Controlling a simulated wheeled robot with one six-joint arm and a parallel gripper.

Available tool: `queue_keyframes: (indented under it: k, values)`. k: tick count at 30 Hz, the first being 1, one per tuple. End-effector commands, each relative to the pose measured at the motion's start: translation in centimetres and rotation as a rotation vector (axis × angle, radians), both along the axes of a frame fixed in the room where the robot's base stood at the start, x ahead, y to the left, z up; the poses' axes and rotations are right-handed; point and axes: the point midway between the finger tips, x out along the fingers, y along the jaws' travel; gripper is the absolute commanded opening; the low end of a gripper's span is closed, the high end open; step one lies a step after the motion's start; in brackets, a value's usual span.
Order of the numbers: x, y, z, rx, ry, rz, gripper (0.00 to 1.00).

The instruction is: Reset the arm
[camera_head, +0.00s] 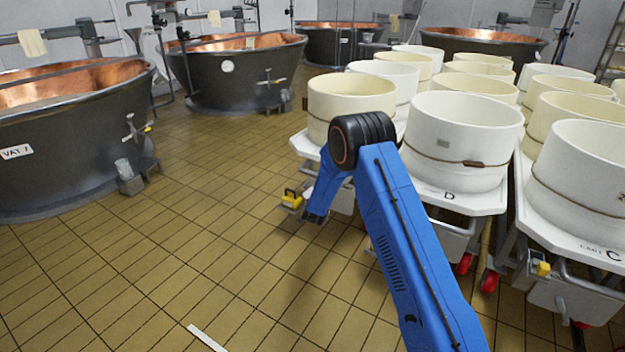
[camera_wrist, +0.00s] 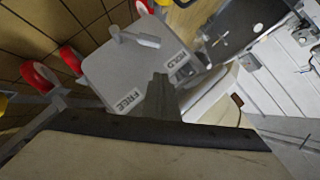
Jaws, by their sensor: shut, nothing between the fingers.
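My blue arm rises from the lower right of the head view, bends at a black joint and runs down behind it beside the nearest tub cart. My gripper is not clearly visible there. In the wrist view my gripper (camera_wrist: 160,92) shows as narrow dark fingers, shut with nothing between them.
Cream tubs (camera_head: 464,132) stand on white carts at right, with red wheels (camera_head: 489,281) below. Red wheels (camera_wrist: 38,76) also show in the wrist view. Copper-lined vats, including VAT 7 (camera_head: 75,150), stand left and behind. The tiled floor (camera_head: 190,220) at left centre is mostly clear.

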Motion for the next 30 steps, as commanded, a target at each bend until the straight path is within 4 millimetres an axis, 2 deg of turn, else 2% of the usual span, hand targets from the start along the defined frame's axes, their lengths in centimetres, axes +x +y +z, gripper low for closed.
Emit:
queue_keyframes:
  k: [5,14,23,30]
  values:
    - [-0.6,-0.3,3.7,-0.005,0.022,0.035,0.0]
    - [-4.3,-1.2,12.6,-0.039,0.1,0.148,0.0]
    - [-10.0,-2.6,20.4,-0.091,0.178,0.262,0.0]
    - [-15.7,-4.0,25.7,-0.143,0.24,0.351,0.0]
